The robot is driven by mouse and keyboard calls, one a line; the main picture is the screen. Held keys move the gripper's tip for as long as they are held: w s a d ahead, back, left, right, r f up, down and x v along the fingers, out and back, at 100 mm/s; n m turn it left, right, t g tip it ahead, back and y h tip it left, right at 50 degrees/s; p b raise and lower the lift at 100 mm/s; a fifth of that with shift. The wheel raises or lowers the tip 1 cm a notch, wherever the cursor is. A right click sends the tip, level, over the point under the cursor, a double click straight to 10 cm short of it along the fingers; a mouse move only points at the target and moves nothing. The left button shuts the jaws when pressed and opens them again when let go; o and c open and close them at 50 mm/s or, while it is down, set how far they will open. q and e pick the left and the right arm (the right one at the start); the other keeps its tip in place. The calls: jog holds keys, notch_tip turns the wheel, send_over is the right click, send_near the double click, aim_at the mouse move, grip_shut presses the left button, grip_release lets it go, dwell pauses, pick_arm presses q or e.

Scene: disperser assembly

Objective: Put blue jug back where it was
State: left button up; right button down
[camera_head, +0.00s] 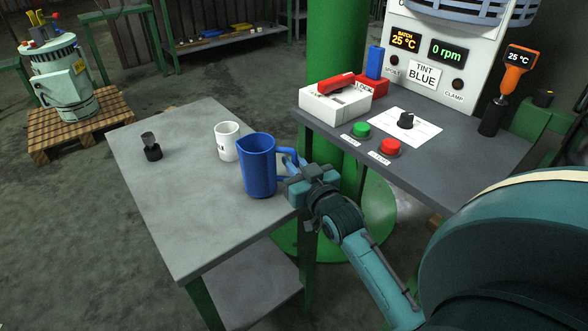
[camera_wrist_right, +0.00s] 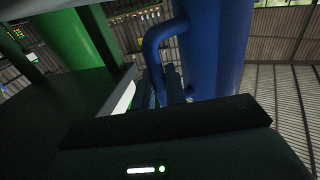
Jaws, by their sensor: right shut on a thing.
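The blue jug (camera_head: 258,166) stands upright at the right side of the grey table (camera_head: 165,215), with its handle facing right. My right gripper (camera_head: 291,166) is at the handle, shut on it. In the right wrist view the jug (camera_wrist_right: 213,45) fills the upper right, and its handle runs down to the gripper fingers (camera_wrist_right: 165,85). Whether the jug's base touches the table or is slightly above it cannot be told. My left gripper is not in view.
A white mug (camera_head: 227,141) stands just behind and left of the jug. The table's front is clear. A control bench (camera_head: 440,168) with green (camera_head: 361,129) and red (camera_head: 390,147) buttons is to the right.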

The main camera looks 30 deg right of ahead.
jog(key=shift+f, duration=0.45)
jog(key=shift+r, duration=0.1)
jog(key=shift+f, duration=0.25)
jog(key=c, duration=1.4)
grip_release()
jog(key=shift+c, duration=0.2)
jog(key=shift+r, duration=0.1)
